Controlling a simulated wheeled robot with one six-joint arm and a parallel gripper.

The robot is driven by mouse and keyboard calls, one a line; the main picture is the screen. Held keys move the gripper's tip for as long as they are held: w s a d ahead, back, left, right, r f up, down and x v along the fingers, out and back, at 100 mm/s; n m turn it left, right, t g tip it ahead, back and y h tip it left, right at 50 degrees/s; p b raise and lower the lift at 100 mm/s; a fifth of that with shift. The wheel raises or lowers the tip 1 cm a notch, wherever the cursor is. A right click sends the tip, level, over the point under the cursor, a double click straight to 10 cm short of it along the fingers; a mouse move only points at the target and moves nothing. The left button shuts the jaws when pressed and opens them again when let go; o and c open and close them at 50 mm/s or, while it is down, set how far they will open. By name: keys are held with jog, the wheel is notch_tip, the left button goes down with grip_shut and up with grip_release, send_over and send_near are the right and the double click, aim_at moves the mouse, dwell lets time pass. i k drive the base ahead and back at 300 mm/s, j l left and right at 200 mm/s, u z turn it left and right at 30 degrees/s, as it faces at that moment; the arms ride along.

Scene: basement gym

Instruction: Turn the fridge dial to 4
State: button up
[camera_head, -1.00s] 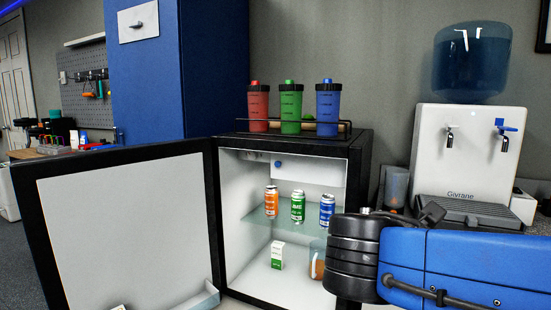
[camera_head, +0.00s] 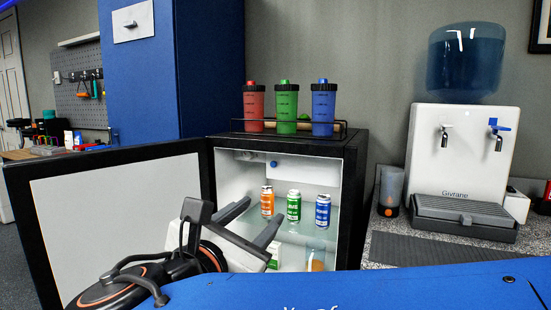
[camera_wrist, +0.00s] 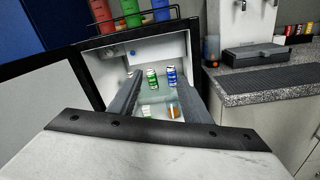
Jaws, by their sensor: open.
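The fridge (camera_head: 350,165) stands with its door (camera_head: 115,205) swung wide open to the left. The dial is a small blue knob (camera_head: 274,164) on the upper inside of the fridge; it also shows in the wrist view (camera_wrist: 132,52). Its numbers and setting are too small to read. My gripper (camera_head: 264,210) is open and empty, in front of the fridge opening, lower than the dial and apart from it. In the wrist view, its two fingers (camera_wrist: 159,88) point into the fridge.
Orange, green (camera_head: 293,205) and blue cans stand on the glass shelf. A carton (camera_head: 274,255) and an amber-filled container (camera_head: 316,260) sit below. Three shaker bottles (camera_head: 286,108) stand in a rack on top. A water dispenser (camera_head: 458,160) is on the right counter.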

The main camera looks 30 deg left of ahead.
aim_at(247, 155)
jog(key=i+j, duration=0.2)
jog(key=j, duration=0.2)
jog(key=i+j, duration=0.2)
jog(key=j, duration=0.2)
jog(key=i+j, duration=0.2)
jog(key=j, duration=0.2)
